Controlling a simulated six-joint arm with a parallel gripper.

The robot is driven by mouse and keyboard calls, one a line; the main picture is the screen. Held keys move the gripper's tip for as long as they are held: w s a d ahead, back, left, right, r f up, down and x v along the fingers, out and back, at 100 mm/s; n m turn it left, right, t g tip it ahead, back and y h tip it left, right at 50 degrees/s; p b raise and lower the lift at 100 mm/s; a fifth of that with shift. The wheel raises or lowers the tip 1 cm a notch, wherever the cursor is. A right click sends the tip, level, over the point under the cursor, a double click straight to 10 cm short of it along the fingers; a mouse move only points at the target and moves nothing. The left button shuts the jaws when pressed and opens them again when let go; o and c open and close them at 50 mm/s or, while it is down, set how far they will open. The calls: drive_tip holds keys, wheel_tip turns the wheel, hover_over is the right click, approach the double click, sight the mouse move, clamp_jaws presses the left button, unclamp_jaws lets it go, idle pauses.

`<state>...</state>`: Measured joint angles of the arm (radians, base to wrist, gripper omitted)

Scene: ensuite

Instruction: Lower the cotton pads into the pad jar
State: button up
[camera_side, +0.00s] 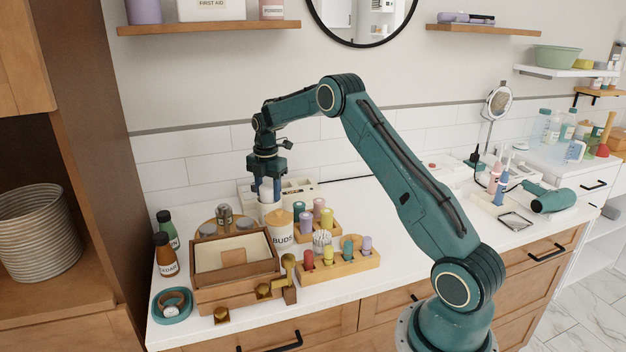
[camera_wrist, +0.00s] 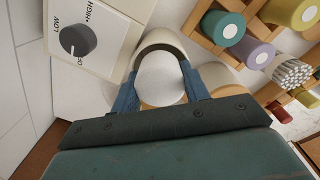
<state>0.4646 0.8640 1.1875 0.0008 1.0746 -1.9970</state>
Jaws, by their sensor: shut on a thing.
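The cotton pads (camera_wrist: 160,78) are a white round stack held upright between the two blue fingers of my gripper (camera_wrist: 161,90). In the side view the pads (camera_side: 266,193) show as a pale column under my gripper (camera_side: 265,184). The pad jar (camera_side: 268,210) is a cream, open-topped pot directly below them, partly behind the jar marked BUDS. In the wrist view the rim of the pad jar (camera_wrist: 158,36) curves around the far side of the pads. I cannot tell whether the lower end of the stack is inside the rim.
The BUDS jar (camera_side: 281,232) stands close in front of the pad jar. A wooden box (camera_side: 235,280) lies front left, and racks of coloured rolls (camera_side: 338,268) stand to the right. A cream box with a dial (camera_wrist: 85,40) is beside the jar. The counter further right is clearer.

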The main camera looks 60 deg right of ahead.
sight(269, 186)
drive_tip(key=shift+s+a+f, duration=0.15)
drive_tip(key=shift+f, duration=0.9)
drive_tip(key=o, duration=1)
drive_tip(key=shift+o, duration=0.2)
drive_tip(key=shift+r, duration=0.1)
wheel_tip(269, 186, up, 15)
drive_tip(key=shift+d+r, duration=0.2)
